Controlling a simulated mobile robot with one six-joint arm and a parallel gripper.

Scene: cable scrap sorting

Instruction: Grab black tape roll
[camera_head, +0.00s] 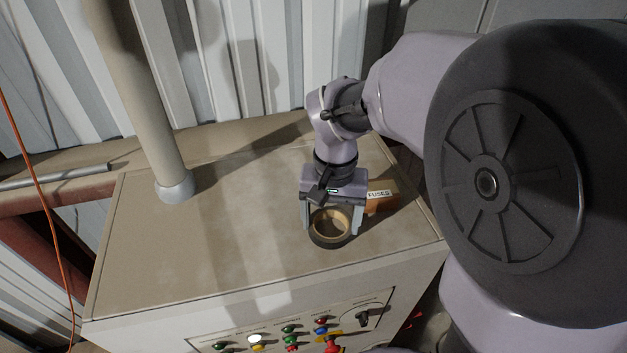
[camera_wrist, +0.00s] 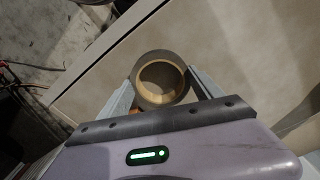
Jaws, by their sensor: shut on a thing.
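The black tape roll (camera_head: 330,239) has a tan inner core and sits at the top of the control cabinet (camera_head: 215,235), near its front edge. My gripper (camera_head: 332,226) comes down over it from behind, with one finger on each side of the roll. The fingers are shut on the roll's outer side. In the wrist view the roll (camera_wrist: 161,80) sits between my two fingertips (camera_wrist: 160,90), with its round opening facing the camera. I cannot tell whether the roll still touches the cabinet top.
An orange-brown box labelled FUSES (camera_head: 381,196) stands close behind and right of my gripper. A thick vertical pipe (camera_head: 150,110) rises from the cabinet's back left. Buttons and a knob (camera_head: 362,318) line the front panel. The cabinet's left top is clear.

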